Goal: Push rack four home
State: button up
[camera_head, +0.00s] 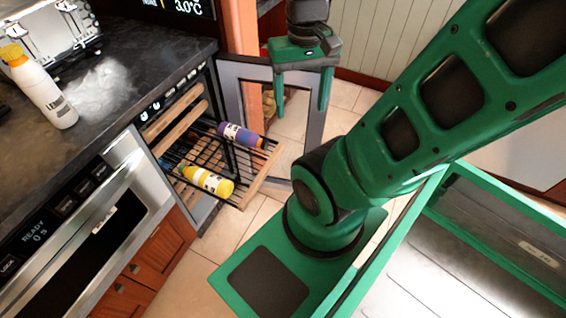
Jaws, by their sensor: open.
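A pulled-out rack (259,177) with a wooden front and black wires sticks out of an open under-counter cooler. I cannot tell its number. A purple bottle (240,135) and a yellow bottle (208,181) lie on it. Two more wooden rack fronts (174,106) sit higher up inside the cooler, pushed in. My gripper (301,112) is open and empty, fingers pointing down. In the picture it is above and right of the rack, in front of the cooler's door, and appears apart from both.
The cooler's glass door (312,128) stands open behind the pulled-out rack. A drawer microwave (112,218) is built in to the left. A white bottle (42,90) stands on the dark counter (120,60). Tiled floor (236,228) shows in front of the cooler.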

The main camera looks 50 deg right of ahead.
aim_at(252, 190)
jog(key=z, duration=1.15)
jog(key=k, duration=0.8)
jog(key=u, duration=0.5)
